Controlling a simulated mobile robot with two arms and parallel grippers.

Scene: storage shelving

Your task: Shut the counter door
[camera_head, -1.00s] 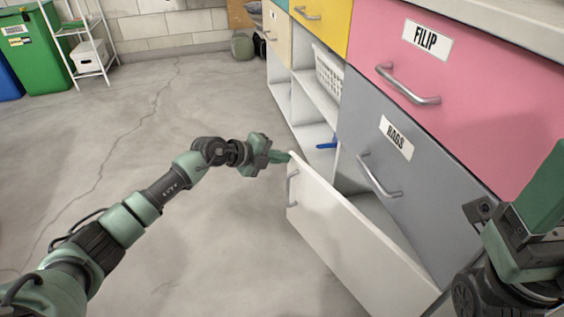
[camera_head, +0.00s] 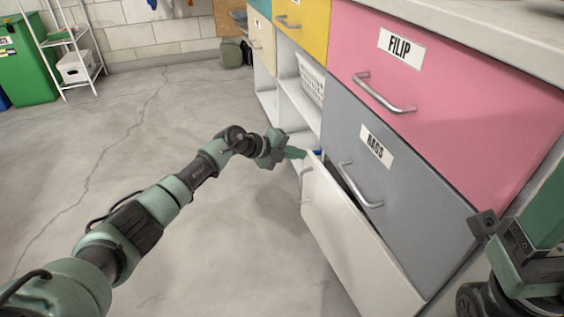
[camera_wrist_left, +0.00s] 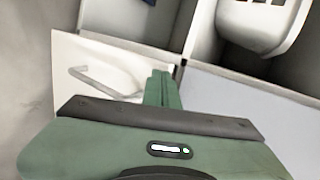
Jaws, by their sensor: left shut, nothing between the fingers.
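The white counter door (camera_head: 350,230) stands slightly ajar below the grey drawer front marked RAGS, with a narrow dark gap at its top edge. Its metal handle (camera_head: 304,183) is near its far edge. My left gripper (camera_head: 300,153) is shut and empty, at the door's far upper corner; whether it touches the door I cannot tell. In the left wrist view the shut fingers (camera_wrist_left: 159,88) lie over the door's (camera_wrist_left: 115,68) edge, beside its handle (camera_wrist_left: 105,84).
Above are the grey RAGS drawer (camera_head: 400,175) and the pink FILIP drawer (camera_head: 450,95) with protruding handles. Open shelves with a white basket (camera_head: 311,79) stand beyond the door. A green bin (camera_head: 28,65) and white rack are far left. The floor is clear.

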